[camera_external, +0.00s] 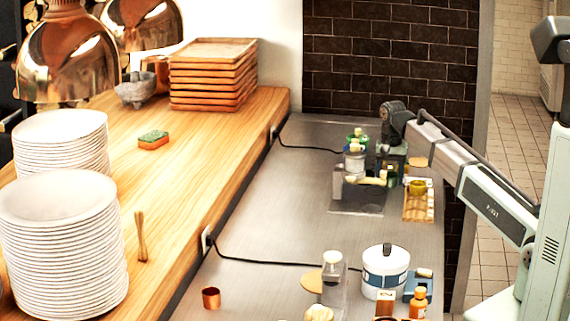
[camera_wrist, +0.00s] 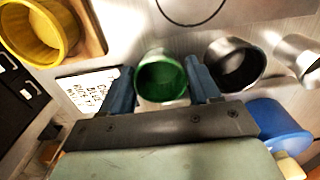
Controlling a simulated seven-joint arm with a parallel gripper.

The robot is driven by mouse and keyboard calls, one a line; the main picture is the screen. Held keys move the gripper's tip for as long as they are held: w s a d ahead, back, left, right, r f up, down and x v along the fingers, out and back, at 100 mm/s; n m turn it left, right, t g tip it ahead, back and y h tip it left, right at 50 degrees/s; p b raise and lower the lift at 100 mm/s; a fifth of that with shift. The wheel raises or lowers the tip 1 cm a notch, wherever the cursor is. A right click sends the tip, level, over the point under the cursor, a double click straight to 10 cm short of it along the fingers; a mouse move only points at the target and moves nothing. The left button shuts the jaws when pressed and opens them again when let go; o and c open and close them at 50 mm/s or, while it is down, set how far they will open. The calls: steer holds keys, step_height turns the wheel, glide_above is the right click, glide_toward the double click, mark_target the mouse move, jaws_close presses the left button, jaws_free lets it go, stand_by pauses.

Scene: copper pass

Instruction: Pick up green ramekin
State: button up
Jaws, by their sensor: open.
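The green ramekin (camera_wrist: 162,80) is a small round cup, seen from above in the wrist view, with its open mouth toward the camera. My gripper (camera_wrist: 158,67) is open, with one blue finger on the left of the ramekin and the other on its right. The fingers look very close to its sides; I cannot tell whether they touch. In the external view my gripper (camera_external: 391,158) is low over the far end of the steel counter, among small items. I cannot make out the ramekin clearly there.
In the wrist view a dark cup (camera_wrist: 236,64) stands close by the right finger. A yellow cup (camera_wrist: 40,32) sits at upper left, a printed card (camera_wrist: 88,90) left of the ramekin, and a blue object (camera_wrist: 278,124) at lower right. The mid steel counter (camera_external: 290,215) is mostly clear.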

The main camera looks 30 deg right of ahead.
steer(key=c, duration=0.7)
steer(key=shift+o, duration=0.2)
